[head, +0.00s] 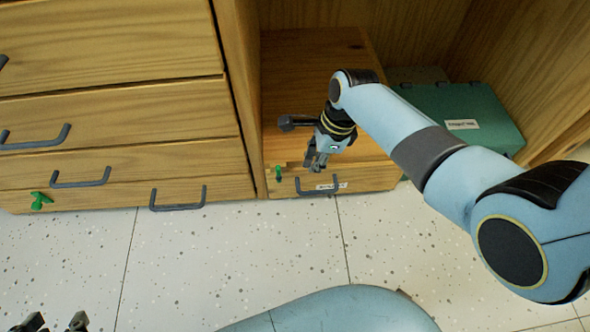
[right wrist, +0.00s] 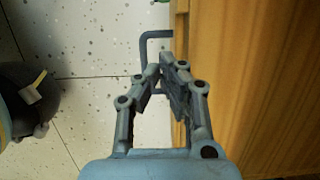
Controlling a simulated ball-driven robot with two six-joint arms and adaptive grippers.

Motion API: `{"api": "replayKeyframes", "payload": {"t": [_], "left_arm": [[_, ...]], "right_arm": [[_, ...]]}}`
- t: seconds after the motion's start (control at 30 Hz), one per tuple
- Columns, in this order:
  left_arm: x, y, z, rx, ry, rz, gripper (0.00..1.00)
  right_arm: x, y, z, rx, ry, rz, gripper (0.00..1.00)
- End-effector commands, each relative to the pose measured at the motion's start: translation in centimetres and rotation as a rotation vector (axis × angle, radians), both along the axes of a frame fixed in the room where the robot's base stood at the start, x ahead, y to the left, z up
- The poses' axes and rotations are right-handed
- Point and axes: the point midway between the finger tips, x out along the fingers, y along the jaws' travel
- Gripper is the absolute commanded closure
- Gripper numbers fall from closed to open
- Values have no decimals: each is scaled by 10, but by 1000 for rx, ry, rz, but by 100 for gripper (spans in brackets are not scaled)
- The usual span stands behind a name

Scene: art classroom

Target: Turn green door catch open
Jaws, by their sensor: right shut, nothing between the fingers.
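A small green catch (head: 278,174) sits on the front of the low wooden box in the open bay, left of its grey handle. Another green catch (head: 40,200) is on the bottom drawer at the far left; I cannot tell which one is the door catch. My right gripper (head: 316,163) is shut and empty, just above the box handle and right of the nearer catch, apart from it. In the right wrist view its fingers (right wrist: 164,72) point toward the grey handle (right wrist: 157,35), and no green shows. My left gripper (head: 55,322) is open at the bottom left corner, partly cut off.
The low box (head: 365,177) has a labelled front. A green case (head: 475,112) with a white label lies to its right in the bay. Drawers (head: 110,120) with grey handles stand to the left. The speckled floor (head: 230,245) in front is clear.

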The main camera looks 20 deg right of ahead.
Motion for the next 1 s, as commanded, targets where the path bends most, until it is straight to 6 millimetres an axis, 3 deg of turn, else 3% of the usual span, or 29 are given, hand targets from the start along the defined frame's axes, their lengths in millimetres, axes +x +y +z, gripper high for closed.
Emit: {"api": "replayKeyframes", "payload": {"t": [0.2,0.37,0.5,0.7,1.0], "left_arm": [[-11,-2,-15,-4,-139,-12,60],[-21,-5,-17,-11,-249,-23,60],[6,-7,8,-11,-365,-35,60],[31,-10,34,-10,-489,-49,60],[44,-12,53,-10,-568,-58,60]], "right_arm": [[-1,5,-23,1,6,0,100],[6,25,-21,2,3,0,100],[8,31,-19,1,1,0,100],[10,38,-18,0,1,0,100],[12,43,-17,0,1,0,100]]}}
